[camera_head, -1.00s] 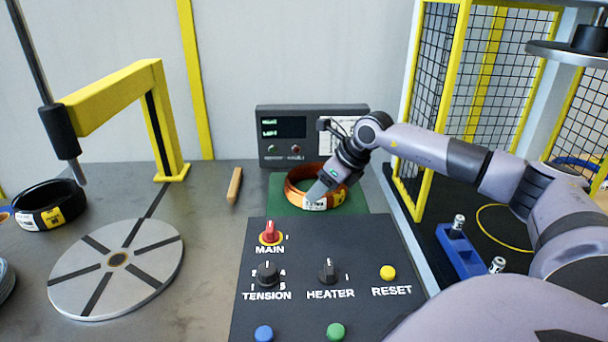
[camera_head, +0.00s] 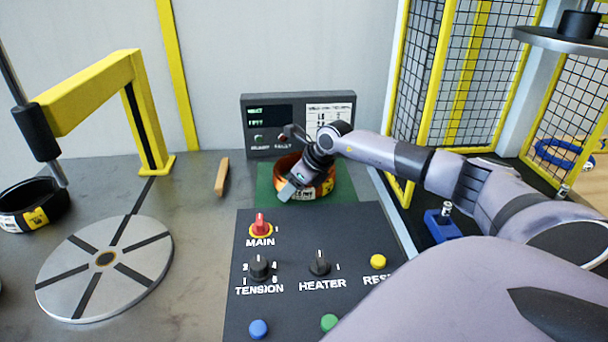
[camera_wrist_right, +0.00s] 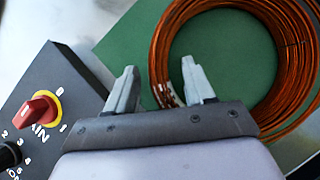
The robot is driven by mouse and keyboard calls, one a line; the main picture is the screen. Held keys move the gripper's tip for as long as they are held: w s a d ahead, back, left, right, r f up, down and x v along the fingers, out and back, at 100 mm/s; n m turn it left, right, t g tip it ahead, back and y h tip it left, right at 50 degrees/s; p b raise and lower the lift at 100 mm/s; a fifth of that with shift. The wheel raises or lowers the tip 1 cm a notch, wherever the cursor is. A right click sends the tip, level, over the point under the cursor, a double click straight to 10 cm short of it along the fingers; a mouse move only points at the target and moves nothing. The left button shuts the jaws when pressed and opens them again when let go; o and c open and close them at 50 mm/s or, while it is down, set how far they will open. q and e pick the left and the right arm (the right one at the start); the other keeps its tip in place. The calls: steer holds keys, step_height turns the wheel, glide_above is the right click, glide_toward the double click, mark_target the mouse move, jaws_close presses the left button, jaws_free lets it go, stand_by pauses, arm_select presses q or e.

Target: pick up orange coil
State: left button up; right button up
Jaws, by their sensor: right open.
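The orange coil (camera_head: 322,181) lies flat on a green mat (camera_head: 264,190) in front of the display box. In the right wrist view the coil (camera_wrist_right: 291,75) is a copper-orange ring with a white label on its near-left edge. My right gripper (camera_head: 287,191) is at the coil's near-left side. In the right wrist view its two fingers (camera_wrist_right: 158,82) are apart, with the labelled part of the ring showing between them. I cannot tell whether the fingers touch the coil. My left gripper is not in view.
A control panel (camera_head: 292,222) with knobs and buttons stands in front of the mat. A display box (camera_head: 298,122) is behind it. A wooden stick (camera_head: 222,177), a round turntable (camera_head: 105,262), a yellow post (camera_head: 150,120) and a black coil (camera_head: 34,207) are on the left. A yellow-framed mesh cage (camera_head: 440,100) is on the right.

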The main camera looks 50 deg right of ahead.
steer(key=shift+c, duration=0.3)
jaws_close()
stand_by(1.1)
steer(key=shift+w+r, duration=0.1)
steer(key=shift+r, duration=0.1)
